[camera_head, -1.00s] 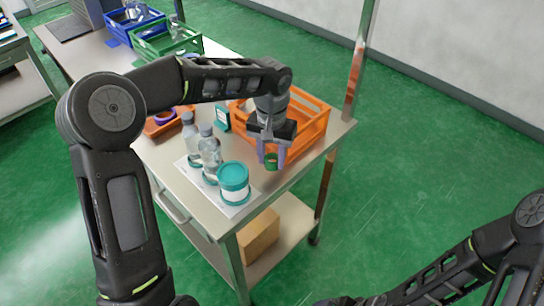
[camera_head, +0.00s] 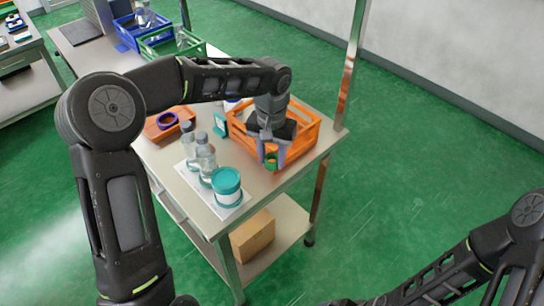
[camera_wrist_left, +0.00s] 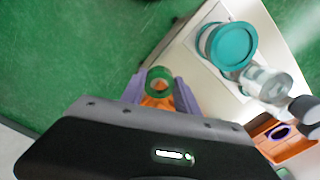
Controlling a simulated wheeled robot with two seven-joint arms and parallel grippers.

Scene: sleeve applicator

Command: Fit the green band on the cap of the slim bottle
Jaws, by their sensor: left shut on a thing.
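My left gripper (camera_head: 271,161) has purple fingers shut on the green band (camera_head: 271,164), held in the air near the orange crate's front side. In the left wrist view the band (camera_wrist_left: 159,75) is a ring between the fingertips. Two clear bottles with grey caps stand on a white sheet left of the gripper: a front one (camera_head: 206,161) and a back one (camera_head: 187,150). I cannot tell surely which is the slim one. A bottle (camera_wrist_left: 265,84) also shows in the left wrist view. My right gripper is out of view.
A teal-lidded jar (camera_head: 227,187) stands in front of the bottles. An orange crate (camera_head: 308,137) stands behind the gripper. An orange tray (camera_head: 157,132) with a purple ring lies behind the bottles. Blue and green crates (camera_head: 160,49) are farther back.

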